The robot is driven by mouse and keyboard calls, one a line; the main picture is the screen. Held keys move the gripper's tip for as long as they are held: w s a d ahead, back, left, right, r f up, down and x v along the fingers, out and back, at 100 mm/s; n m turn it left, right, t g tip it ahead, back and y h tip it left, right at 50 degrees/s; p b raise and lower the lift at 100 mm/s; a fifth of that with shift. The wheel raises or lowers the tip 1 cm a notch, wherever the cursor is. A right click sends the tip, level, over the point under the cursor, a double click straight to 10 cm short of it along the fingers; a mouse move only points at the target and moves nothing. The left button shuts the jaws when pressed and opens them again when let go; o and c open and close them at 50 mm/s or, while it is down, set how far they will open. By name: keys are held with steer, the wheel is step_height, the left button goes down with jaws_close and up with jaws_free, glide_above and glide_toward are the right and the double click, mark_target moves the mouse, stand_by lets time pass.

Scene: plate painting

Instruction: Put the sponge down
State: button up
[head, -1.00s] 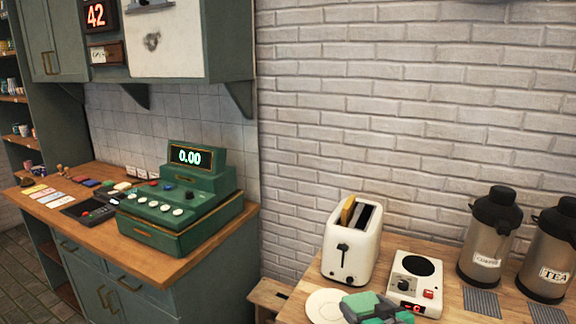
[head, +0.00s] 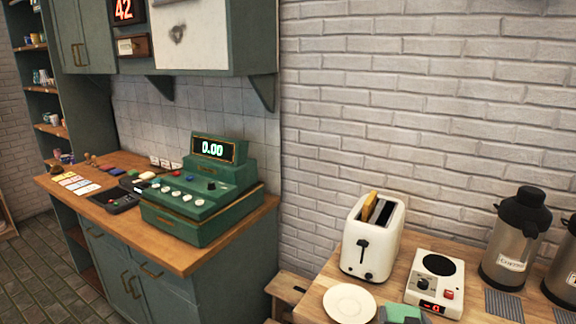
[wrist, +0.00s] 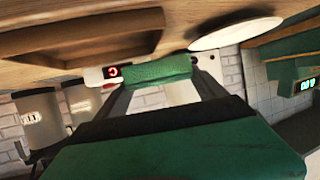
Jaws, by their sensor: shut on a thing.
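My gripper (wrist: 158,76) is shut on a green sponge (wrist: 160,69), its two dark fingers reaching to either side of it in the wrist view. That view is strongly tilted. In the head view only a green and grey piece (head: 402,315) shows at the bottom edge, beside the white plate; I cannot tell there sponge from gripper. The sponge's gap to the counter (head: 312,306) cannot be judged.
A white plate (head: 349,303) lies on the counter, with a toaster (head: 372,240) behind and a hot plate (head: 436,280) to its right. Metal flasks (head: 515,240) stand further right. A green cash register (head: 202,190) stands on the left cabinet.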

steer(key=shift+a+r, duration=0.3)
steer(key=shift+r, duration=0.25)
steer(key=shift+a+r, duration=0.3)
steer(key=shift+r, duration=0.2)
steer(key=a+r+n+y, duration=0.2)
steer(key=a+n+y, duration=0.15)
steer(key=a, duration=0.85)
steer(key=shift+m, duration=0.25)
steer(key=s+r, duration=0.1)
steer(key=r, duration=0.2)
steer(key=s+r, duration=0.1)
steer(key=shift+s+d+r, duration=0.1)
steer(key=shift+s+r, duration=0.15)
steer(key=shift+s, duration=0.1)
steer(key=shift+d, duration=0.1)
